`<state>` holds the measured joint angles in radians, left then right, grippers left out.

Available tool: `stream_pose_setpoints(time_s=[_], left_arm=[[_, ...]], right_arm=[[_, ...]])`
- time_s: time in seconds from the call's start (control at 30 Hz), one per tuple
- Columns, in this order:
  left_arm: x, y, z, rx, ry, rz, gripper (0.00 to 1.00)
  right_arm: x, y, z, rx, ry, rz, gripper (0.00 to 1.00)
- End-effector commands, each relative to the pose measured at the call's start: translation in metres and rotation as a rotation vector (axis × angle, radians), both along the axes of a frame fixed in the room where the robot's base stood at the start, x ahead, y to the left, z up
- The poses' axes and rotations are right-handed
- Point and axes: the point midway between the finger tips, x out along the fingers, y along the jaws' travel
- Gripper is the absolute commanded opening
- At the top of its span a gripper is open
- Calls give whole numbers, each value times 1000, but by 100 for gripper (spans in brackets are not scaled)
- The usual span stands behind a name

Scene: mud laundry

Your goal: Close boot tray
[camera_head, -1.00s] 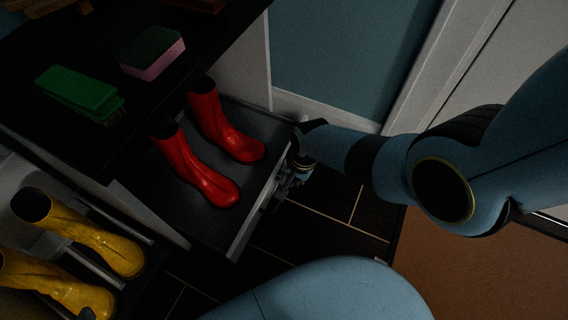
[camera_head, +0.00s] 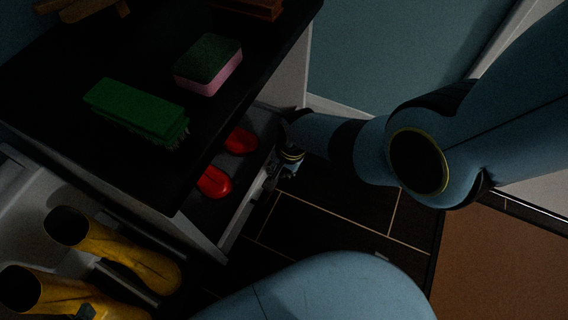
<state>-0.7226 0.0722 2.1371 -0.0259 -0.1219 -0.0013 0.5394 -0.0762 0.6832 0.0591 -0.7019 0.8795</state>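The boot tray (camera_head: 235,225) is a grey drawer under the black counter, now pulled out only part way. The toes of two red boots (camera_head: 214,182) show in it; the rest of the boots is hidden under the counter. My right gripper (camera_head: 279,172) is at the front face of the tray, by its outer edge. It is small and dark, and I cannot tell whether its fingers are open or shut on the handle. My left gripper is not clearly in view.
A green brush (camera_head: 137,110) and a green and pink sponge (camera_head: 209,65) lie on the black counter (camera_head: 60,130). Dark tiled floor (camera_head: 325,215) is clear in front of the tray; a brown mat (camera_head: 495,265) lies at right.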

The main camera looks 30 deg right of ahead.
Motion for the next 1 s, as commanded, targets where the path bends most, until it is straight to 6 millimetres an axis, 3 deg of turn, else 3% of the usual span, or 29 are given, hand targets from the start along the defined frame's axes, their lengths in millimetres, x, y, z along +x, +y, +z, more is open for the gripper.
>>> stream_pose_setpoints(time_s=[0.47,0.73,1.0], left_arm=[[-7,0,-4,-2,8,2,83],[-3,0,-3,-2,1,3,83],[-1,-1,-1,-4,-2,5,83]], right_arm=[[-2,0,-4,-2,2,0,0],[0,1,-3,1,1,-1,34],[1,1,0,1,-2,-1,34]])
